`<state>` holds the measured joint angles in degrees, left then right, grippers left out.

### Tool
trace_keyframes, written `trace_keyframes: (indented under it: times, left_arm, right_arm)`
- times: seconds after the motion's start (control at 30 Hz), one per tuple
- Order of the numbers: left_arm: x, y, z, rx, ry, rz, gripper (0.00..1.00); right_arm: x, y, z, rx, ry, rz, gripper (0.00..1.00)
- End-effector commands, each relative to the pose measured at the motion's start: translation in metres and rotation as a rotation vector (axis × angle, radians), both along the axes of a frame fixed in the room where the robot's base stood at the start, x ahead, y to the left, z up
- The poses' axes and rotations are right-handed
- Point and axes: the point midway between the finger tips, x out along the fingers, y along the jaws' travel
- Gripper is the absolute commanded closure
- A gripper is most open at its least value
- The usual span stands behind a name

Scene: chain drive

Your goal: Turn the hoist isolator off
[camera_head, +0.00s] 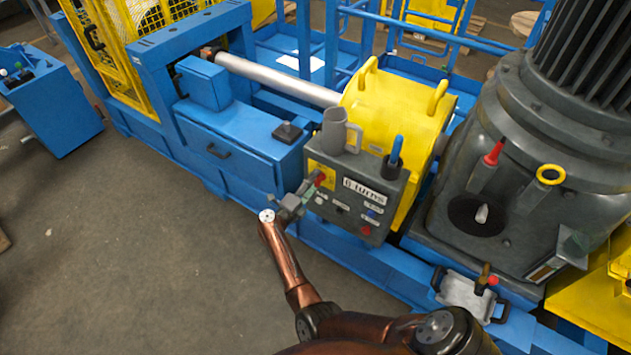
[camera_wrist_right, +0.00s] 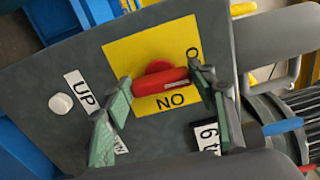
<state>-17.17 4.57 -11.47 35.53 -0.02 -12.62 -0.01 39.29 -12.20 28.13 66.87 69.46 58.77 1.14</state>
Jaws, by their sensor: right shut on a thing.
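The hoist isolator is a red rotary handle (camera_wrist_right: 160,80) on a yellow plate (camera_wrist_right: 125,55) of a grey control box (camera_head: 335,210). In the wrist view the plate reads ON, upside down, below the handle, and an O shows at its upper right, the rest hidden by a finger. The handle lies nearly level across the plate, with a white mark towards its right end. My right gripper (camera_wrist_right: 164,86) is shut on the handle, one finger at each end. In the head view the right gripper (camera_head: 308,190) reaches the box's left side. My left gripper is out of view.
An UP label (camera_wrist_right: 82,90) and a white button (camera_wrist_right: 61,103) sit beside the plate. A grey mug-like cup (camera_head: 334,130) and a blue-handled tool (camera_head: 394,155) stand by the box top. A large grey motor (camera_head: 530,130) is at right. Open floor (camera_head: 120,240) lies left.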

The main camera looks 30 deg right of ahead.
Motion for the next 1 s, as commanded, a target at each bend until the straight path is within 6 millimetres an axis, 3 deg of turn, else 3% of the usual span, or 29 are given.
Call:
trace_keyframes:
  times: [0.67, 0.7, 1.0]
  left_arm:
    - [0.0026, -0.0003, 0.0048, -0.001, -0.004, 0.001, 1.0]
    - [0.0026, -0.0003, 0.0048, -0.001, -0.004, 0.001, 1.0]
    - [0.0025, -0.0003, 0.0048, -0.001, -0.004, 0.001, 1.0]
  right_arm:
    - [0.0004, 0.0007, -0.0011, -0.026, 0.064, 0.002, 0.72]
    - [0.0004, 0.0006, -0.0011, -0.026, 0.064, 0.002, 0.48]
    - [0.0001, 0.0001, -0.0007, -0.026, 0.062, 0.0, 0.3]
